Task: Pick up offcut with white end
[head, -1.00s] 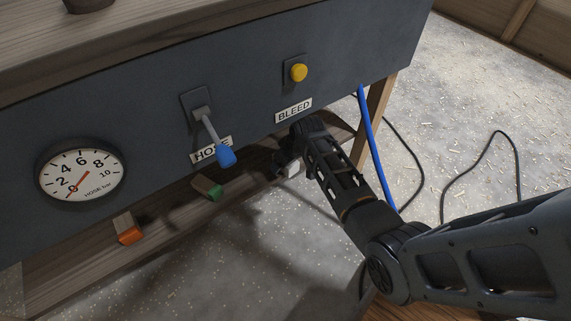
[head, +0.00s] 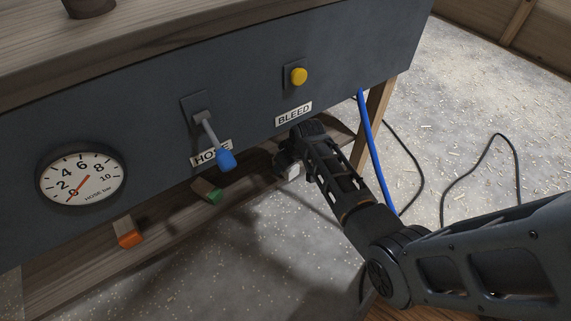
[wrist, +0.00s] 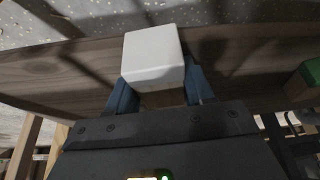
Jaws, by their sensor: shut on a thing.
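The offcut with the white end (wrist: 152,55) is between the two blue fingers of my gripper (wrist: 160,88) in the wrist view, its white end facing the camera. My gripper is shut on it. In the head view the white end (head: 293,171) shows just below my gripper (head: 284,162), at the lower shelf under the panel. The rest of the offcut is mostly hidden by the gripper. I cannot tell whether it touches the shelf.
A green-ended offcut (head: 207,191) and an orange-ended offcut (head: 128,233) lie on the lower shelf (head: 75,263) to the left. The dark panel (head: 150,125) with gauge (head: 82,176), blue-tipped lever (head: 226,159) and yellow knob (head: 299,76) overhangs the shelf. A blue hose (head: 371,150) hangs at right.

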